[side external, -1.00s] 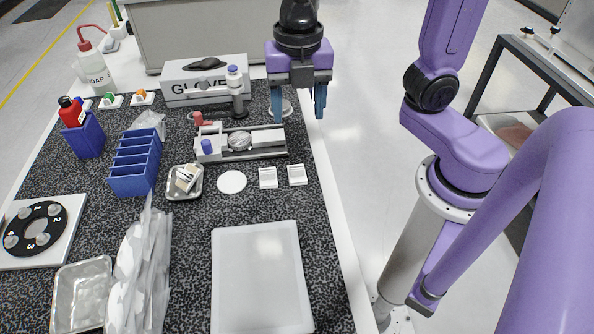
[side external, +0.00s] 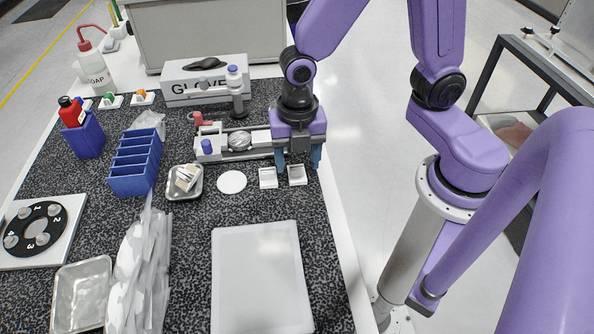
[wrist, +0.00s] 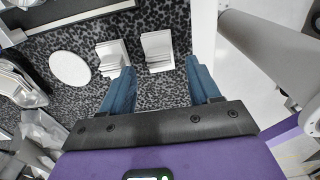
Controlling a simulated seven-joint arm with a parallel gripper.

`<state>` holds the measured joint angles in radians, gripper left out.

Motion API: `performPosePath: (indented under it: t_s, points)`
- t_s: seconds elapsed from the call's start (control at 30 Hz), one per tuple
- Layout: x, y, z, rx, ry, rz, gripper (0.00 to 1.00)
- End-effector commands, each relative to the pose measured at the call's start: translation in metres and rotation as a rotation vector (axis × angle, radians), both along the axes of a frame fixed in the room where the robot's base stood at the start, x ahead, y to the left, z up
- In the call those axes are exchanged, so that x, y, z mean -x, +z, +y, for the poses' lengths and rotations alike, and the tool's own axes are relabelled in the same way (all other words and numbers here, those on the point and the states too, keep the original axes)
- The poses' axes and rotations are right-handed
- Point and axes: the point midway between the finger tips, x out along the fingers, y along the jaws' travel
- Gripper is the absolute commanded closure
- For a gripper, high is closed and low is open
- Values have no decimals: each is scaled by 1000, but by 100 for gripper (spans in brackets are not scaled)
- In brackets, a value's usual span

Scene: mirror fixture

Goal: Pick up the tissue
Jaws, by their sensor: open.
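Two small white pads that look like stacked sheets lie flat side by side on the speckled mat; I cannot tell for sure which is the tissue. The right pad (side external: 298,179) lies just in front of my gripper (side external: 298,164), and the left pad (side external: 268,182) is beside it. In the wrist view my gripper (wrist: 160,68) is open and empty, fingers pointing toward the pads. There the right pad (wrist: 157,48) lies in line with the gap between the fingers, and the left pad (wrist: 113,55) lies beyond the left finger. No contact shows.
A white disc (side external: 232,182) and a metal tray (side external: 198,189) lie left of the pads. An optical rail fixture (side external: 230,154) stands close behind. A large pale plate (side external: 260,275) lies in front. The white table edge (side external: 336,225) is close on the right.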

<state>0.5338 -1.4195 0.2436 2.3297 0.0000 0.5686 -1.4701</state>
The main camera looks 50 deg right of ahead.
Motion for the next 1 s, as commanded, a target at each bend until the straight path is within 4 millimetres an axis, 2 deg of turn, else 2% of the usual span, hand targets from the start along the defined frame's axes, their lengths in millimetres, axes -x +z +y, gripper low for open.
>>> performPosePath:
  t_s: [0.2, 0.5, 0.57, 0.6, 0.67, 0.73, 1.0]
  points:
    - [0, -20, 0, 1, 0, 1, 38]
    - [0, -23, 0, 0, 0, 0, 38]
    - [0, -23, 0, 0, 0, 0, 55]
    - [0, -23, 0, 0, 0, 0, 68]
    - [0, -23, 0, 0, 0, 0, 87]
    - [0, -23, 0, 0, 0, 0, 97]
    - [0, -23, 0, 1, 0, 1, 98]
